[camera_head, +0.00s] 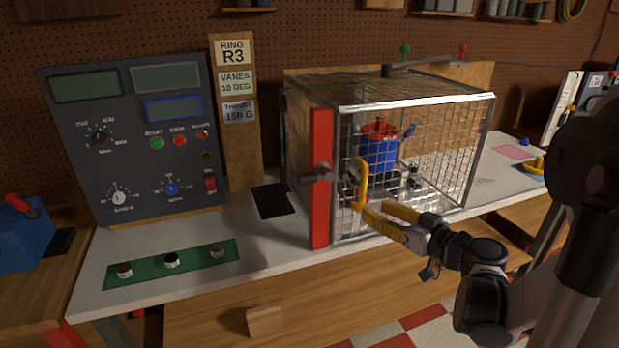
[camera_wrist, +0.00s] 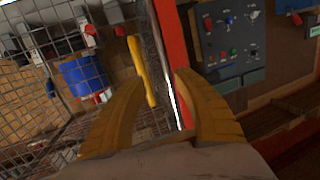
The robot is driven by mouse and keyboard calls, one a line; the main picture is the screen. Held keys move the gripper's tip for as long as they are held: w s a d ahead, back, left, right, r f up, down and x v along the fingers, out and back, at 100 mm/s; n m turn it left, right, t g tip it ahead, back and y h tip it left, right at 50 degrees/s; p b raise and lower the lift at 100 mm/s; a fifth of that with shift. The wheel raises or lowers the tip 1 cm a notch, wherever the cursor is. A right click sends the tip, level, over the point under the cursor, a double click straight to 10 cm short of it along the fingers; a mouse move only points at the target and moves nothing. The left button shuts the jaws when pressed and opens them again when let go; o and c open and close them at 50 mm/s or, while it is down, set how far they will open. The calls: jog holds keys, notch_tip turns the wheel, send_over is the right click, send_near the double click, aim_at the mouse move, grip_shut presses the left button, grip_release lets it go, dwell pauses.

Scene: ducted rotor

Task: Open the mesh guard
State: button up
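The mesh guard (camera_head: 437,104) is a wire cage on the bench. Its front mesh panel stands closed against the red post (camera_head: 320,180), where a dark latch-like knob (camera_head: 317,174) sits. A yellow handle (camera_head: 361,184) is upright on the front panel, near the red post. My gripper (camera_head: 371,209) is at the handle's lower end, from the right. In the wrist view, the two yellow fingers of my gripper (camera_wrist: 162,80) are spread apart. The handle (camera_wrist: 143,70) shows beyond them, nearer the left fingertip; I cannot tell if they touch.
A blue and red rotor unit (camera_head: 379,147) stands inside the cage. A control panel (camera_head: 135,145) stands to the left, with a green strip of knobs (camera_head: 171,264) on the bench before it. Open space lies before the cage.

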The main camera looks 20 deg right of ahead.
aim_at(365, 189)
jog(key=w, duration=0.3)
jog(key=w+t+b, duration=0.1)
jog(key=w, duration=0.2)
jog(key=w+d+t+b, duration=0.1)
jog(key=w, duration=0.3)
jog(key=shift+r+h, duration=0.3)
jog(key=shift+h, duration=0.1)
jog(key=shift+c, duration=0.5)
jog(key=shift+d, duration=0.1)
grip_shut()
